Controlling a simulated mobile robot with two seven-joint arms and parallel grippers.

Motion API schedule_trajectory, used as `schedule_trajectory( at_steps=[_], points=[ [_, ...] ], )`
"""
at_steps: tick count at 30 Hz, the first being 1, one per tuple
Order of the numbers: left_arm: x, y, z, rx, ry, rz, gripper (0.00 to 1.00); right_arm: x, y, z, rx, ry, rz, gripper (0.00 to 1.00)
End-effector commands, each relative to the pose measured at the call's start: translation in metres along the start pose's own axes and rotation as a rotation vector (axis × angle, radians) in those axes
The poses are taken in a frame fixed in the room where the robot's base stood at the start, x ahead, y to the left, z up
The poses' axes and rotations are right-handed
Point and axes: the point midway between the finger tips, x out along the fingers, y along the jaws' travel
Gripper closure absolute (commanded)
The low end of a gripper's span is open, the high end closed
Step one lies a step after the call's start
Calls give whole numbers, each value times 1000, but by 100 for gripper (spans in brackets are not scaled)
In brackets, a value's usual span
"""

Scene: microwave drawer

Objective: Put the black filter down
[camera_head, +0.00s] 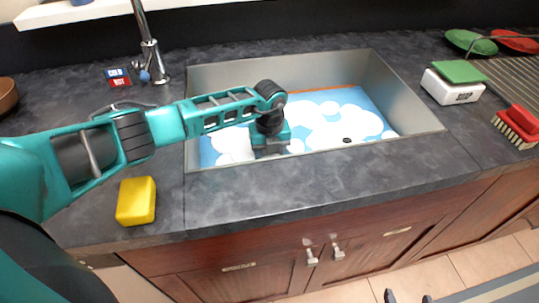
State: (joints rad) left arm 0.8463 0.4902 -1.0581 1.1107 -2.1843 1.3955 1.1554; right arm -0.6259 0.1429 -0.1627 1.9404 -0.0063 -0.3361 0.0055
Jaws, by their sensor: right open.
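A small black disc, which looks like the black filter (347,140), lies on the blue-and-white cloud-patterned floor of the sink (415,122). My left arm reaches in from the left over the counter. My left gripper (271,148) points down inside the sink, left of the black disc and apart from it. Its fingertips are hard to make out near the front rim, and I cannot tell whether it holds anything. My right gripper (408,297) shows at the bottom edge, in front of the cabinets, with its two dark fingertips apart and nothing visible between them.
A yellow sponge (136,201) lies on the counter at the left front. A faucet (150,60) stands behind the sink. The front counter strip (330,185) is clear.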

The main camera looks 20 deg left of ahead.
Motion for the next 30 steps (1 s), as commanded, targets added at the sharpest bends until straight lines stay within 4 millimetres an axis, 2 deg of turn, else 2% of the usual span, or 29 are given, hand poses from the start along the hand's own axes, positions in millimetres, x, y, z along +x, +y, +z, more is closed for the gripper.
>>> schedule_trajectory(
  at_steps=[7,11,24,30],
  points=[
    [-1,0,0,0,0,0,45,0,0,-1,0,0,0,27],
    [-11,0,1,0,-2,-3,45,-2,0,-3,0,0,0,27],
    [-99,0,1,1,-3,-2,45,-6,0,-9,0,1,0,27],
    [-119,0,0,0,-1,-1,45,-6,0,-10,0,1,0,27]
  ],
)
